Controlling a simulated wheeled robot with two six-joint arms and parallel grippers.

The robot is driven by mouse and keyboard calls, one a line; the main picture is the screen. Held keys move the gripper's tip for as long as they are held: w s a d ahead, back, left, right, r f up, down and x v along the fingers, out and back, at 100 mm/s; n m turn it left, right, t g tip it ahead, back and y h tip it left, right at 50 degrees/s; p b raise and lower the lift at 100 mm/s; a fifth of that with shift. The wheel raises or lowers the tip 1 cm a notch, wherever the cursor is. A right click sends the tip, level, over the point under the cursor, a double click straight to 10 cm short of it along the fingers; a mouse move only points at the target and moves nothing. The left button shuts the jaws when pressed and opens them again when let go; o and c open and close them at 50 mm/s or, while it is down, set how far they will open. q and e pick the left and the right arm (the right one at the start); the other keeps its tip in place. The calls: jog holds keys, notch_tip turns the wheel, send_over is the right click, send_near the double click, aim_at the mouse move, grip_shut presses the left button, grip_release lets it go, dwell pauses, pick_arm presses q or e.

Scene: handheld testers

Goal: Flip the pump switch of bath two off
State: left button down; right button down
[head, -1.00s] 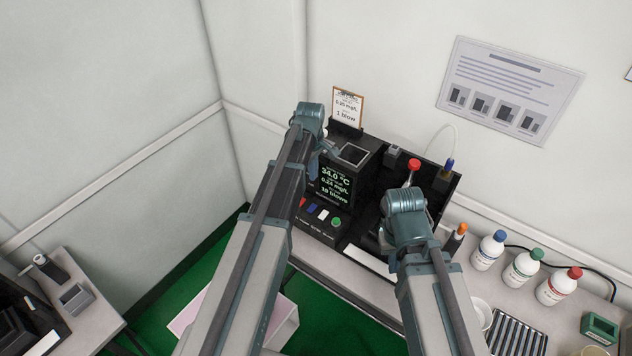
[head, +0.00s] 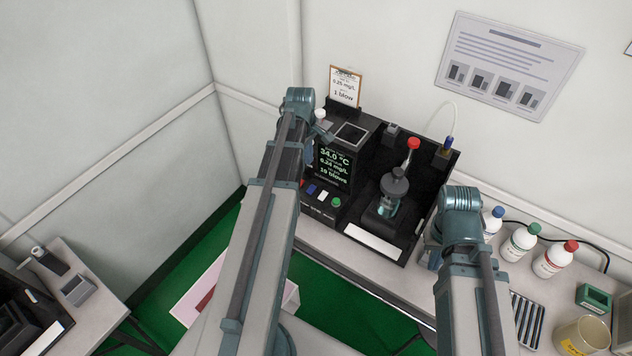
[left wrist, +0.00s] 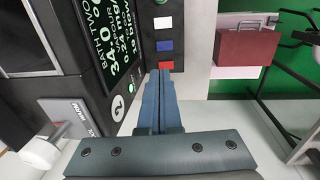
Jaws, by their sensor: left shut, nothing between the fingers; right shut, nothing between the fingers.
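The black bath tester stands by the wall; its lit screen (head: 333,166) shows 34.0 °C, and in the left wrist view the screen (left wrist: 100,30) reads "BATH TWO".
White (left wrist: 163,22) and blue (left wrist: 165,46) buttons line the panel. A red-knobbed stem (head: 413,143) and dark-topped flask (head: 391,190) stand in the open bay. Capped bottles (head: 519,243) and a cup (head: 580,337) are at right.

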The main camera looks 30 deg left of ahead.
aim_at(313, 187)
pick_arm(q)
jog(key=shift+f, duration=0.1)
jog(key=f+b, duration=0.4)
jog(key=w+f+b, duration=0.1)
jog(key=f+b, duration=0.8)
jog(key=b, duration=0.1)
jog(key=shift+w+f, duration=0.35)
